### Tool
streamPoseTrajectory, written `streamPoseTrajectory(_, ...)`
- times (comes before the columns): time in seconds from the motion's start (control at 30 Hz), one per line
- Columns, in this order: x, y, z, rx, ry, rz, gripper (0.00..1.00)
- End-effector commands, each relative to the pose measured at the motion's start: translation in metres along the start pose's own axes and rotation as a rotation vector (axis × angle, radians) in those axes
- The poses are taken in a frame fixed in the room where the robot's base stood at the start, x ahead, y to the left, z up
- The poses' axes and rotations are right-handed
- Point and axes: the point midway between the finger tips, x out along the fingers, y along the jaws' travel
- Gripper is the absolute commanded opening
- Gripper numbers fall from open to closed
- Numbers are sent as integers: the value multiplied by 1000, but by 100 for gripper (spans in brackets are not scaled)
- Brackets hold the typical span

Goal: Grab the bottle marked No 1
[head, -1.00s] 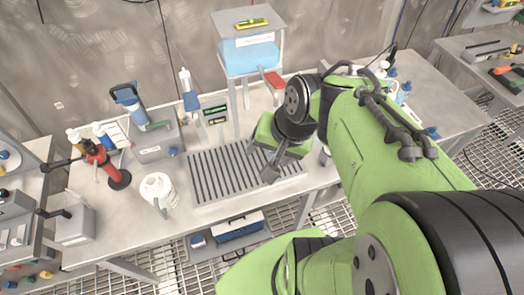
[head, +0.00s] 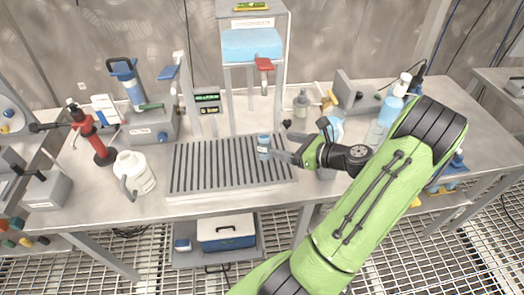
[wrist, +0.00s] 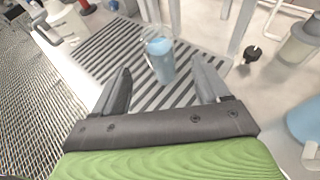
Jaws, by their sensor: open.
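A small clear bottle (head: 263,149) with a blue top stands upright on the slatted grate (head: 205,175). I cannot read any No 1 mark on it. In the wrist view the same bottle (wrist: 160,62) stands ahead of my gripper, in line with the gap between the fingers. My gripper (head: 278,154) is open and comes in low from the right, with its tips close to the bottle. In the wrist view my gripper (wrist: 162,76) has one finger on each side of the gap and holds nothing. I see no contact with the bottle.
A white jug (head: 133,176) stands left of the grate. A blue tank on a tall frame (head: 252,45) rises behind it. A grey bottle (head: 301,103) stands behind right, and larger blue-tinted bottles (head: 388,110) stand farther right. Bare table lies in front of the grate.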

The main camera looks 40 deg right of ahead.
Motion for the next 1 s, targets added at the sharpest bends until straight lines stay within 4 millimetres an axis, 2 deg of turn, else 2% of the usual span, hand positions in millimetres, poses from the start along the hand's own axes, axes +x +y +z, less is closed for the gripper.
streamPoseTrajectory(0.03, 14, 1, -3, -1, 0, 5, 75)
streamPoseTrajectory(0.1, 27, 1, -2, -3, 0, 3, 75)
streamPoseTrajectory(0.27, 45, 1, -1, -4, 1, 3, 75)
streamPoseTrajectory(0.5, 86, 1, 0, -4, 2, 4, 75)
streamPoseTrajectory(0.73, 89, 0, 2, -2, 2, 0, 75)
streamPoseTrajectory(0.77, 89, 0, 2, -2, 2, 0, 73)
streamPoseTrajectory(1.0, 89, 1, 2, -2, 2, 1, 37)
